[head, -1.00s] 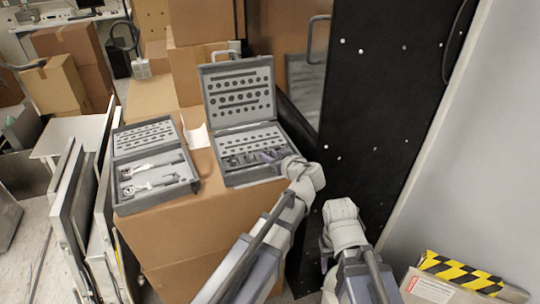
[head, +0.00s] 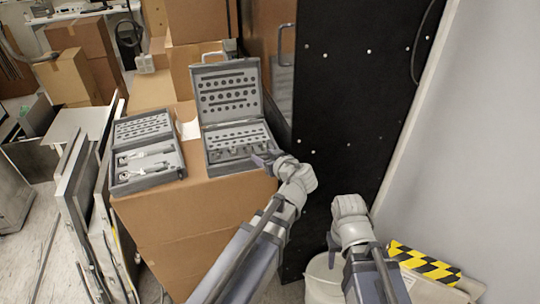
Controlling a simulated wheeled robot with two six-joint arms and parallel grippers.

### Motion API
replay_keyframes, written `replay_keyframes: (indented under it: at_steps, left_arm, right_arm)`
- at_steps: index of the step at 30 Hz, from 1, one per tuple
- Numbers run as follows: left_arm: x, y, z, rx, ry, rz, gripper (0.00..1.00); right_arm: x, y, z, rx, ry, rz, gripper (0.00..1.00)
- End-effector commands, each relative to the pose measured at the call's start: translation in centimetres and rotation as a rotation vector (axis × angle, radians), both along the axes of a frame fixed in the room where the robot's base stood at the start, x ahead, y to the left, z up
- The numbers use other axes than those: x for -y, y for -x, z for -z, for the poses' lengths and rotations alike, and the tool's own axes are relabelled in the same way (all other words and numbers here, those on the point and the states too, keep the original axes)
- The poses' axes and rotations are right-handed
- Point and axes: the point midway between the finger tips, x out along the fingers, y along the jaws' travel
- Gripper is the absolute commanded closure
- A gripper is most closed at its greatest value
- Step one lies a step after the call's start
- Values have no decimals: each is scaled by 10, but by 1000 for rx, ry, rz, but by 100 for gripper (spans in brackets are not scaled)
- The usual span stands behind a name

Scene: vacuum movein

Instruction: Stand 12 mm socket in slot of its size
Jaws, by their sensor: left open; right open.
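The open grey socket case (head: 212,140) stands on the cardboard box, its lid raised at the back with rows of dark round holes. Its base tray has rows of holes and darker pieces along the front edge. The single 12 mm socket and its slot are too small to pick out. My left gripper (head: 264,160) is open at the front right corner of the case; I cannot tell whether anything is between its fingers. My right gripper (head: 334,246) is open, low on the right, in front of the black panel and away from the case, its fingertips partly hidden.
A second, smaller grey case (head: 150,167) with ratchets lies left of the socket case on the cardboard box (head: 215,215). A black panel (head: 355,90) rises close on the right. A white bucket (head: 322,275) and a striped yellow-black block (head: 425,262) are at the lower right.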

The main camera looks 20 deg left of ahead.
Motion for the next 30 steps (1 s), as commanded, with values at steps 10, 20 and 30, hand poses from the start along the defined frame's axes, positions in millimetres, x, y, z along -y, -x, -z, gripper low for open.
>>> replay_keyframes:
  at_steps: [10, 20, 30]
  left_arm:
    - [24, 43, 46, -320, 31, 69, 42]
    - [127, 168, 127, -1094, 162, 624, 42]
    - [164, 211, 134, -1279, 207, 913, 42]
  right_arm:
    - [0, 0, 0, 0, 0, 0, 50]
    - [0, 0, 0, 0, 0, 0, 50]
    - [0, 0, 0, 0, 0, 0, 50]
